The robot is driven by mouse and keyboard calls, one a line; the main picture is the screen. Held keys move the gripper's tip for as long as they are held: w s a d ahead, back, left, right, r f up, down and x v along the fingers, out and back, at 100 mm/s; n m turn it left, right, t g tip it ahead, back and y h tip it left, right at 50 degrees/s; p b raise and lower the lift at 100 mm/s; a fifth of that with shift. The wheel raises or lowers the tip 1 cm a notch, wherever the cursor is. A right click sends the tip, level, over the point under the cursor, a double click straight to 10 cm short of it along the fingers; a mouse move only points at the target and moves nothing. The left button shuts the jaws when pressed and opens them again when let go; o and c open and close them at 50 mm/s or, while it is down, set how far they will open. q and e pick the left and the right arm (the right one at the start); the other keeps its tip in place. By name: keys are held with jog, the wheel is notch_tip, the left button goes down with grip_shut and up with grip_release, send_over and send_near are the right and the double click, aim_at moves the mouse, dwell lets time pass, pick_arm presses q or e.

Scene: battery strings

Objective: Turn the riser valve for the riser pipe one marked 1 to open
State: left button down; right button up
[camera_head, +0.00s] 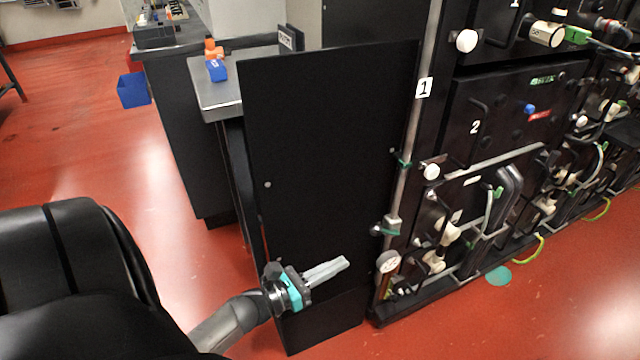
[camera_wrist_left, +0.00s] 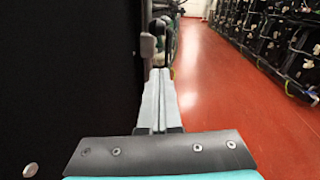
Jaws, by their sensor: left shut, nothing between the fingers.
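A pale vertical riser pipe (camera_head: 408,140) runs along the near edge of the rack and carries a white label marked 1 (camera_head: 424,87). Low on it is a grey fitting with a lever-like part (camera_head: 390,224), which looks like the riser valve; its exact lever position is too small to tell. A round gauge (camera_head: 388,262) sits just below it. My left gripper (camera_head: 346,262) is shut and empty, its fingers pointing right toward the pipe's lower end, apart from the fitting. Its closed fingers also show in the left wrist view (camera_wrist_left: 158,72). My right gripper is not in view.
A large black panel (camera_head: 325,150) stands beside the pipe, just behind my left gripper. Racks with hoses and white knobs (camera_head: 467,40) extend to the right. A grey bench (camera_head: 215,95) with orange and blue items stands behind. The red floor (camera_head: 540,320) is open in front.

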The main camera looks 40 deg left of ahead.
aim_at(386, 232)
pick_arm(q)
jog(key=w+d+r, duration=0.1)
jog(key=w+r, duration=0.1)
jog(key=w, duration=0.4)
jog(key=shift+w+d+r, duration=0.2)
jog(key=shift+r, duration=0.05)
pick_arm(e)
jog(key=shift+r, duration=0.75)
pick_arm(q)
jog(key=shift+r, duration=0.1)
